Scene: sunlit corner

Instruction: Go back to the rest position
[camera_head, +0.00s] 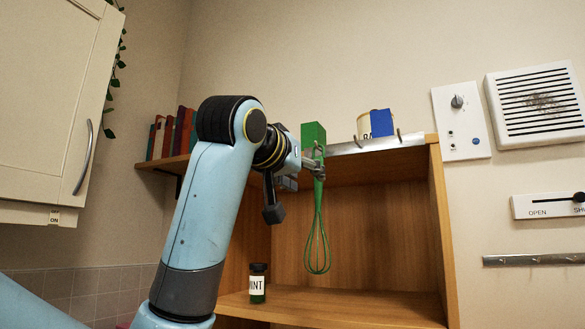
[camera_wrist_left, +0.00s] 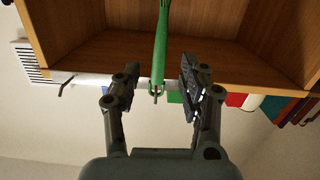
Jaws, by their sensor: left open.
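A green whisk (camera_head: 317,238) hangs upright, handle up, in front of the open wooden shelf unit (camera_head: 438,220). Its top is at a hook on the metal rail (camera_head: 375,147) along the shelf's front edge. My left gripper (camera_head: 315,165) is at the top of the whisk handle, partly hidden by its own wrist. In the left wrist view, which is upside down, the gripper (camera_wrist_left: 159,78) is open. The whisk handle (camera_wrist_left: 161,40) stands between its fingers, with a gap visible on both sides. My right gripper is not in view.
A green box (camera_head: 313,133), a pale tin (camera_head: 363,124) and a blue box (camera_head: 381,122) stand on top, with books (camera_head: 170,134) at left. A dark jar (camera_head: 258,283) stands on the lower shelf. A cupboard (camera_head: 60,100) is at left, a vent (camera_head: 537,103) at right.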

